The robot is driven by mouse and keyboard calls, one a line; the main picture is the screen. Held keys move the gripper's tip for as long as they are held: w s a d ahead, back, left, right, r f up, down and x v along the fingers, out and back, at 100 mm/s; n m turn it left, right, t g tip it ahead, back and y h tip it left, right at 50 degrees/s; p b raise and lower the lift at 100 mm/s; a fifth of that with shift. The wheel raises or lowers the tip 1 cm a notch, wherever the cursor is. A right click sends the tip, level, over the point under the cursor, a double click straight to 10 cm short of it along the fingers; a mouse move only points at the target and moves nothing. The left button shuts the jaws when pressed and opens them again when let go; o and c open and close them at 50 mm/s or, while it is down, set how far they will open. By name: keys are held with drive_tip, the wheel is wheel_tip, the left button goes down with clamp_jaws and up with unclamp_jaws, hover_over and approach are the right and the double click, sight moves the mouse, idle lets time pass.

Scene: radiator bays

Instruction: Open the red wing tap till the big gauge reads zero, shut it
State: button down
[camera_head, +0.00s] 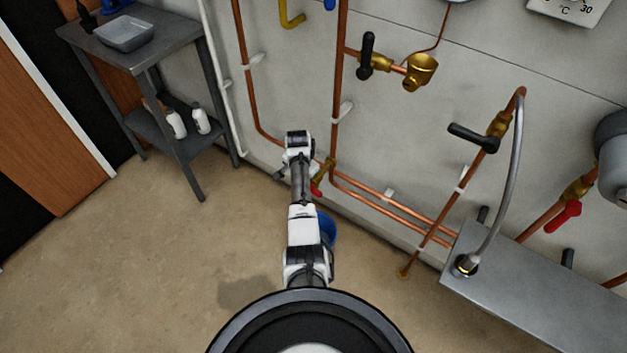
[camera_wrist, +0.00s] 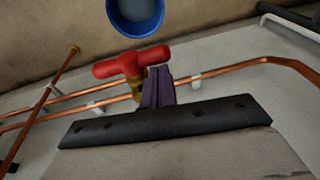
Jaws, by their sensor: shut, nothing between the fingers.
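The red wing tap (camera_wrist: 131,62) sits on a brass body on the low copper pipe. In the wrist view its wings lie across the picture, just left of my fingertips. In the head view a small part of the red tap (camera_head: 316,190) shows beside my arm. My gripper (camera_wrist: 158,80) is shut and empty, its fingertips close to the right side of the tap; I cannot tell if they touch it. My arm hides my gripper in the head view. I see no big gauge whose reading I can make out.
A blue bucket (camera_wrist: 135,14) stands on the floor by the tap. Copper pipes (camera_head: 385,207) run along the wall. Another red handle (camera_head: 563,217) is at the right, above a grey metal box (camera_head: 520,300). A metal table (camera_head: 150,45) stands at the left. The left floor is clear.

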drive_tip(key=shift+p+v, duration=0.6)
drive_tip(key=shift+v, duration=0.2)
drive_tip(key=shift+w+d+r, duration=0.2)
drive_tip(key=shift+w+r, duration=0.1)
drive_tip(key=shift+r, duration=0.05)
drive_tip(key=w+v, duration=0.2)
drive_tip(key=v, duration=1)
drive_tip(key=shift+w+d+r+p, duration=0.2)
drive_tip(key=shift+d+r+p, duration=0.15)
drive_tip(key=shift+r, duration=0.05)
